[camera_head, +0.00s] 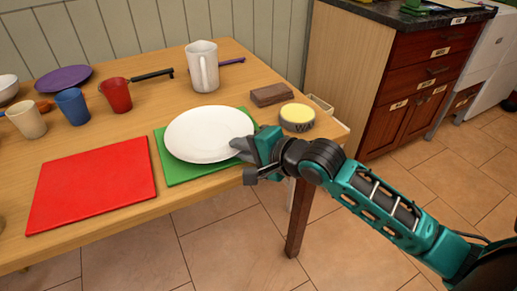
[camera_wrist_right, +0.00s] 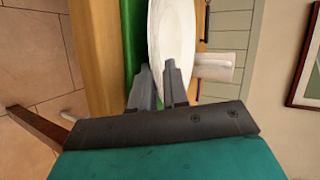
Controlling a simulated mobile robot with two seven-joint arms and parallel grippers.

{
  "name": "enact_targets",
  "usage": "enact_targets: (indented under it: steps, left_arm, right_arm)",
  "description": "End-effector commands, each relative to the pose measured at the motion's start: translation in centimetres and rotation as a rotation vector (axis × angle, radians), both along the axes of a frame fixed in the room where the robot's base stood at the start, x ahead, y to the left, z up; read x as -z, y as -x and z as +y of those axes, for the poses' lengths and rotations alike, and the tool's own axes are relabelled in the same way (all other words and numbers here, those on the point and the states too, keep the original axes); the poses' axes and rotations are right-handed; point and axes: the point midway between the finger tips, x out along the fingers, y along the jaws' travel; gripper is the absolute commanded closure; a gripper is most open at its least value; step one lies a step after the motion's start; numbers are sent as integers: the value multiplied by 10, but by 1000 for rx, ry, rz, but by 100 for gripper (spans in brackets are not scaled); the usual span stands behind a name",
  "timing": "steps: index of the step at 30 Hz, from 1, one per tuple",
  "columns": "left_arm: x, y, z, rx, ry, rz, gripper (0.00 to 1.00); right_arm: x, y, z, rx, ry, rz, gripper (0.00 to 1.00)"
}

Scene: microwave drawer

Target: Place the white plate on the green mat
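The white plate (camera_head: 207,134) is over the green mat (camera_head: 172,172), set toward its far right part. I cannot tell whether its underside touches the mat. My right gripper (camera_head: 241,146) is at the plate's right edge. In the right wrist view its fingers (camera_wrist_right: 159,85) are close together with the rim of the plate (camera_wrist_right: 173,35) between them, so it looks shut on the plate. Mat (camera_wrist_right: 134,35) shows beside the plate there. My left gripper is not in view.
A red mat (camera_head: 93,183) lies left of the green one. A white pitcher (camera_head: 203,68), brown block (camera_head: 271,95) and yellow-topped round tin (camera_head: 298,117) stand behind and right of the plate. Red (camera_head: 116,96), blue (camera_head: 73,105) and cream cups (camera_head: 27,119) stand at left.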

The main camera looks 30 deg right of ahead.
Motion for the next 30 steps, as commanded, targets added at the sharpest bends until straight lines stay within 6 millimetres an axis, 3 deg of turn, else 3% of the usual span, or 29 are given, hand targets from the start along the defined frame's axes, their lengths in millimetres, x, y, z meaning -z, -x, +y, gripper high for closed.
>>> enact_targets:
  steps: [18, 26, 30]
  left_arm:
    - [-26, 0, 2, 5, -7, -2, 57]
    - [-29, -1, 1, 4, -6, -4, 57]
    - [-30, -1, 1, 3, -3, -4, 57]
  right_arm:
    - [-39, 82, -37, -1, 0, 4, 86]
    - [-45, 96, -43, -1, 3, 1, 86]
    - [-33, 98, -44, -18, 75, -22, 86]
